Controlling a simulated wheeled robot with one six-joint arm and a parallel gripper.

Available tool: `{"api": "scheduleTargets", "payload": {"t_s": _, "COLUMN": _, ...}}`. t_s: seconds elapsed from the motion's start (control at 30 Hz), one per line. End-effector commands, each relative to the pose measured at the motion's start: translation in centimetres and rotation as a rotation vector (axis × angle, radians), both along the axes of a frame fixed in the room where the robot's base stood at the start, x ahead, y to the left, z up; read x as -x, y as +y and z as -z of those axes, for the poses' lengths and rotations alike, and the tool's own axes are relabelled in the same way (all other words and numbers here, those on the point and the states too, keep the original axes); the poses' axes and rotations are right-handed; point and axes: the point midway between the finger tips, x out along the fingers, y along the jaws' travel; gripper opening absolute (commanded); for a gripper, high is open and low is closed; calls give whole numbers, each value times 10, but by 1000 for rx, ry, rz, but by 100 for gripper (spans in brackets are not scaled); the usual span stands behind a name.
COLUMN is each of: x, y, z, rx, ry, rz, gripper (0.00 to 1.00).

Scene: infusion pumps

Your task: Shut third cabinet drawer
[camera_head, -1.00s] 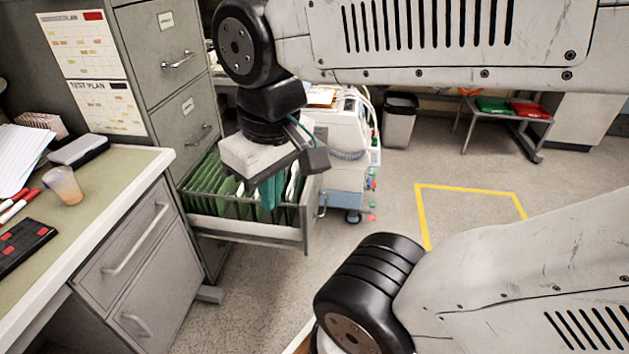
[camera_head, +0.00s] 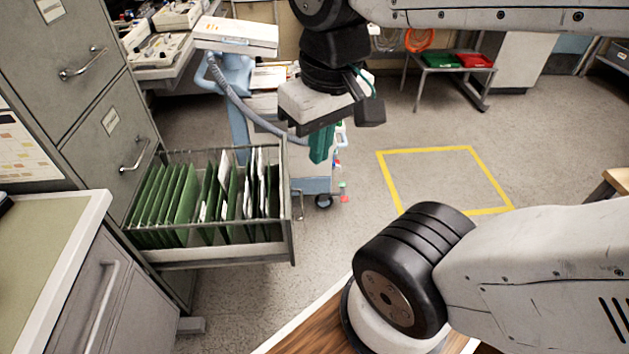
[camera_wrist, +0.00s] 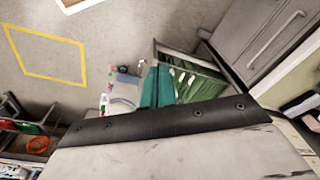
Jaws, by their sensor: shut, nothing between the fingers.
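The third cabinet drawer (camera_head: 215,255) is pulled well out of the grey filing cabinet (camera_head: 85,135). It holds green hanging folders and white papers. The two drawers above it are shut. My gripper (camera_head: 321,150) hangs to the right of the open drawer, past its front panel (camera_head: 287,200), apart from it in the picture. Its green fingers are shut and empty. In the wrist view the green fingers (camera_wrist: 157,88) show just left of the open drawer (camera_wrist: 190,52). The drawer handle (camera_head: 299,204) shows on the outer side of the front panel.
A wheeled blue and white medical device (camera_head: 237,80) stands behind the gripper. A desk (camera_head: 75,230) is at the left, close to the drawer. Open floor with a yellow taped square (camera_head: 443,150) lies to the right. A low table with green and red trays (camera_head: 440,60) stands at the back.

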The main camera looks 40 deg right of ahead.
Motion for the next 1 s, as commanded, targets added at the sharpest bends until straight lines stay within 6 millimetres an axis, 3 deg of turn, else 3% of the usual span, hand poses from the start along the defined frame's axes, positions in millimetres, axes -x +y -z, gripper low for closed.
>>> {"api": "scheduleTargets", "payload": {"t_s": 0.23, "x": -57, "y": -5, "z": 23, "rx": -182, "ry": 124, "rz": 257, "gripper": 0}}
{"api": "scheduleTargets", "payload": {"t_s": 0.47, "x": -127, "y": -33, "z": 68, "rx": -399, "ry": 236, "rz": 614, "gripper": 0}}
{"api": "scheduleTargets", "payload": {"t_s": 0.73, "x": -193, "y": -97, "z": 152, "rx": -630, "ry": 347, "rz": 1080, "gripper": 0}}
{"api": "scheduleTargets", "payload": {"t_s": 0.9, "x": -215, "y": -148, "z": 222, "rx": -760, "ry": 409, "rz": 1395, "gripper": 0}}
{"api": "scheduleTargets", "payload": {"t_s": 1.0, "x": -218, "y": -178, "z": 267, "rx": -823, "ry": 442, "rz": 1578, "gripper": 0}}
